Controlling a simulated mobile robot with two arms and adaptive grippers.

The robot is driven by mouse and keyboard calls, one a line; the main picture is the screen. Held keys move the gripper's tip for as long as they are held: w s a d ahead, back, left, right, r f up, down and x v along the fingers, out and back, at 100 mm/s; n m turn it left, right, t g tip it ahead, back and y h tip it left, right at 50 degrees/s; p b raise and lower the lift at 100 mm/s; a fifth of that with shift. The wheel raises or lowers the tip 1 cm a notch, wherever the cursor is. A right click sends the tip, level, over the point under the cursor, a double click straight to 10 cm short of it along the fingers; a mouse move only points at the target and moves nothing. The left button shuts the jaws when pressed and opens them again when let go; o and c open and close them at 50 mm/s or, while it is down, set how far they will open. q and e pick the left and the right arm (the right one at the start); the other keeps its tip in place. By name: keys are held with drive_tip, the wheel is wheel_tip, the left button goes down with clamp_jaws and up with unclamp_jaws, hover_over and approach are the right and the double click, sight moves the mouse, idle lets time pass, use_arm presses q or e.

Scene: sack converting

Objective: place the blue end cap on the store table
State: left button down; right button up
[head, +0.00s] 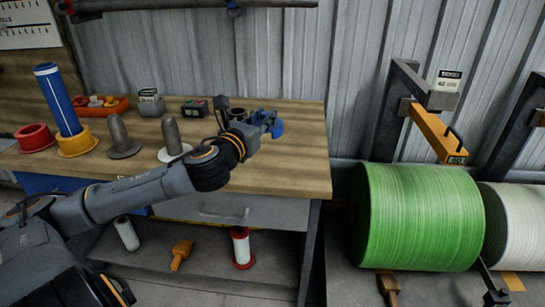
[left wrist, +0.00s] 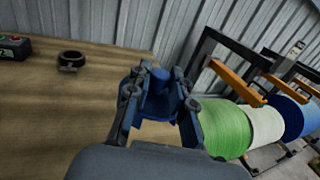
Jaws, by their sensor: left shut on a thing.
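The blue end cap (head: 277,129) is at the tip of my left gripper (head: 268,122) in the head view, over the right part of the wooden store table (head: 285,165). In the left wrist view my left gripper (left wrist: 158,95) is shut on the blue end cap (left wrist: 160,76), which sits between the two fingers. The wooden table top (left wrist: 50,120) lies below it. I cannot tell whether the cap touches the table. My right gripper is in neither view.
On the table stand a blue roll (head: 57,100) in a yellow cap (head: 77,143), a red cap (head: 34,138), two grey posts (head: 121,135), an orange tray (head: 100,106) and a black ring (left wrist: 71,58). A green roll (head: 415,215) stands right of the table. The table's right end is clear.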

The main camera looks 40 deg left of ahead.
use_arm(q)
drive_tip(key=shift+w+a+f, duration=0.1)
drive_tip(key=shift+w, duration=0.2)
drive_tip(key=w+f, duration=0.2)
drive_tip(key=w, duration=0.2)
drive_tip(key=w+f+b, duration=0.1)
drive_tip(key=w+f, duration=0.2)
drive_tip(key=w, duration=0.1)
drive_tip(key=w+f, duration=0.3)
drive_tip(key=w, duration=0.1)
drive_tip(key=shift+a+f+b, duration=0.1)
drive_tip(key=shift+f+b, duration=0.1)
drive_tip(key=shift+b, duration=0.2)
drive_tip(key=shift+w+f, duration=0.55)
drive_tip(key=shift+f, duration=0.1)
wheel_tip(320, 180, down, 3)
drive_tip(key=shift+w+r+b, duration=0.1)
drive_tip(key=shift+b, duration=0.65)
drive_tip(key=shift+a, duration=0.1)
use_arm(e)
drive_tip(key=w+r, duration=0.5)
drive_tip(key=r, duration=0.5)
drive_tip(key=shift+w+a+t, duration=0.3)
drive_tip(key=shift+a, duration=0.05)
use_arm(q)
drive_tip(key=shift+f, duration=0.2)
